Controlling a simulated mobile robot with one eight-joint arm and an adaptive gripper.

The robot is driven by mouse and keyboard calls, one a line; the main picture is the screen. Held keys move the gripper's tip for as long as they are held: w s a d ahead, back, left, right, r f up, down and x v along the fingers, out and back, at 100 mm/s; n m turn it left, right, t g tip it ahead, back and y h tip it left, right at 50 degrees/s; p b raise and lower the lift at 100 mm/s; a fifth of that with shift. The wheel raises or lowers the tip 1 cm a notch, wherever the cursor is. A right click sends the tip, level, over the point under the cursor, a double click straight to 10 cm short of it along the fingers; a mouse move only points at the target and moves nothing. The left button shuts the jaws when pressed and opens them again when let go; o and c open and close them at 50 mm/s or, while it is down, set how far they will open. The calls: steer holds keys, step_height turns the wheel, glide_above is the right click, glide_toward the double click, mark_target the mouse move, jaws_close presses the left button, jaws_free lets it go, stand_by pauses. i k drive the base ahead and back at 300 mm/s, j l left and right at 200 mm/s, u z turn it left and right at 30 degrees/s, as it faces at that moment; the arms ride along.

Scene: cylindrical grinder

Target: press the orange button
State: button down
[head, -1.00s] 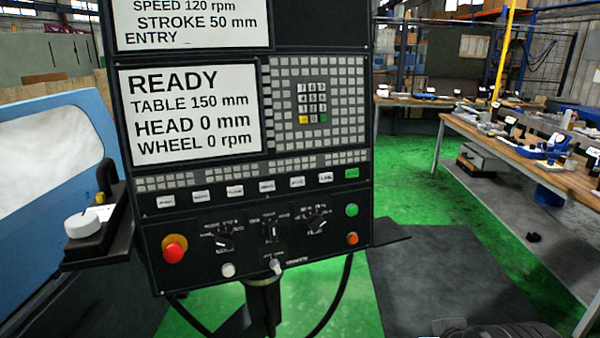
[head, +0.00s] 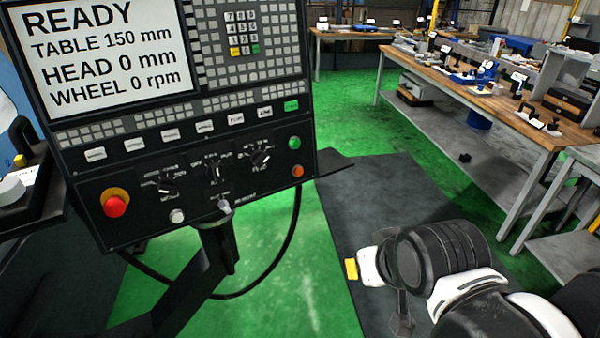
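The orange button (head: 297,171) is a small round button at the lower right of the black control panel (head: 140,228). It sits directly below a green button (head: 295,143). My arm shows at the lower right, in front of the floor mat. A dark, narrow piece at its end (head: 402,318) seems to be part of my gripper, seen beside the white and yellow-tipped part. It is right of and below the orange button in the picture and apart from the panel. Whether the fingers are open or shut does not show.
A red mushroom button (head: 115,205), rotary knobs and a small lever (head: 224,206) share the panel. A dark ledge (head: 335,162) juts from its right side. A cable (head: 285,250) hangs below. A wooden workbench (head: 520,125) stands right; the floor between is clear.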

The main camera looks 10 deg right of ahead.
mark_target(298, 171)
steer(key=j+z, duration=0.15)
steer(key=j, duration=1.1)
